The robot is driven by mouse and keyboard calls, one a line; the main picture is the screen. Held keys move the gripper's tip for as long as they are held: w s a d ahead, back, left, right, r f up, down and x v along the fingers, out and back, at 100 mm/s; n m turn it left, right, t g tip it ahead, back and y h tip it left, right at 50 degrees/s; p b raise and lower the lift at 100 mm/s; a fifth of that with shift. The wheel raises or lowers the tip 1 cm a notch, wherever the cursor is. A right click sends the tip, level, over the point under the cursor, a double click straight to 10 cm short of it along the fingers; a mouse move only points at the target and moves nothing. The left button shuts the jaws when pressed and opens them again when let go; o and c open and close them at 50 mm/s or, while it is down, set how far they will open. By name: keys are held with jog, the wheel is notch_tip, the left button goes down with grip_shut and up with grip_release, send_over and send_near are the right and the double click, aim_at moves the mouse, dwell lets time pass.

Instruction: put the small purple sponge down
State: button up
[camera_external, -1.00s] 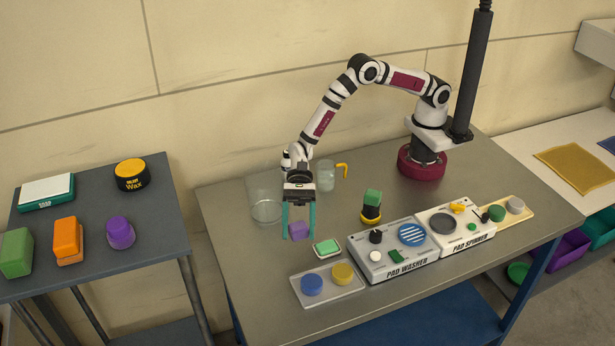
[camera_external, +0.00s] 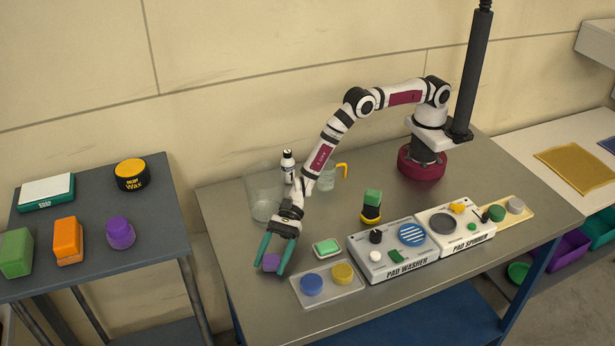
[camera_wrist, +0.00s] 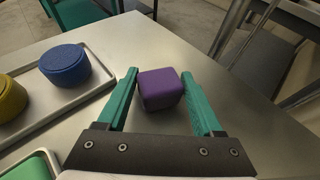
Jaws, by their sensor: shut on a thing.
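The small purple sponge (camera_external: 271,262) is a rounded block between the green fingers of my gripper (camera_external: 273,266), near the left front part of the metal table. In the wrist view the sponge (camera_wrist: 160,88) sits between the fingertips of my gripper (camera_wrist: 160,90). My gripper is shut on it, tilted toward the front left. The sponge is at or just above the table top (camera_external: 245,283); I cannot tell whether it touches.
A tray (camera_external: 333,299) with a blue pad (camera_external: 311,285) and a yellow pad (camera_external: 343,274) lies right of the sponge. A green sponge in a dish (camera_external: 327,248) is behind the tray. A glass jar (camera_external: 264,200) and a bottle (camera_external: 288,165) stand behind.

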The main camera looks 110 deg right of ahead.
jog(key=o, duration=1.3)
jog(key=shift+f, duration=0.1)
